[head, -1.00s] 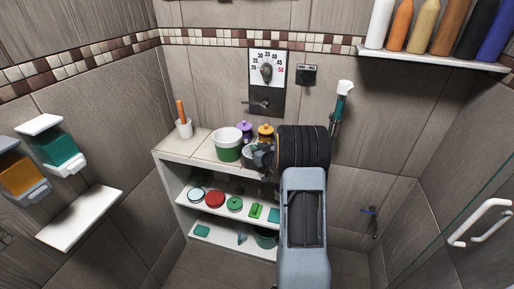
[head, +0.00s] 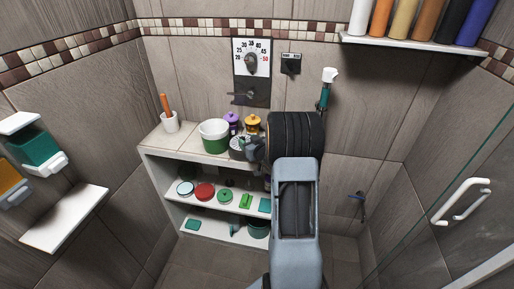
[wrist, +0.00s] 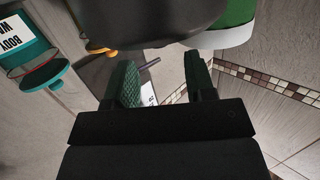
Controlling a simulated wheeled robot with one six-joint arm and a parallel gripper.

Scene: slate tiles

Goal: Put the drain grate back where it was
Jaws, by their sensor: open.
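In the head view my gripper (head: 256,149) is over the right part of the shelf unit's top, partly hidden by my own arm. In the wrist view its two green-padded fingers (wrist: 165,82) are apart, with nothing held between them. A grey round thing (head: 238,147) stands just left of my gripper, next to a white-and-green tub (head: 214,136). It is too small to tell whether it is the drain grate. No drain grate shows clearly elsewhere. In the wrist view a large dark rounded body (wrist: 135,20) and the tub (wrist: 232,25) are beyond the fingers.
A purple jar (head: 232,122) and an orange jar (head: 253,124) stand behind the gripper. A white pot (head: 169,122) is at left. The lower shelf (head: 176,208) holds several small lids and items. A lever (head: 243,95) is on the wall; a glass door handle (head: 462,202) is at right.

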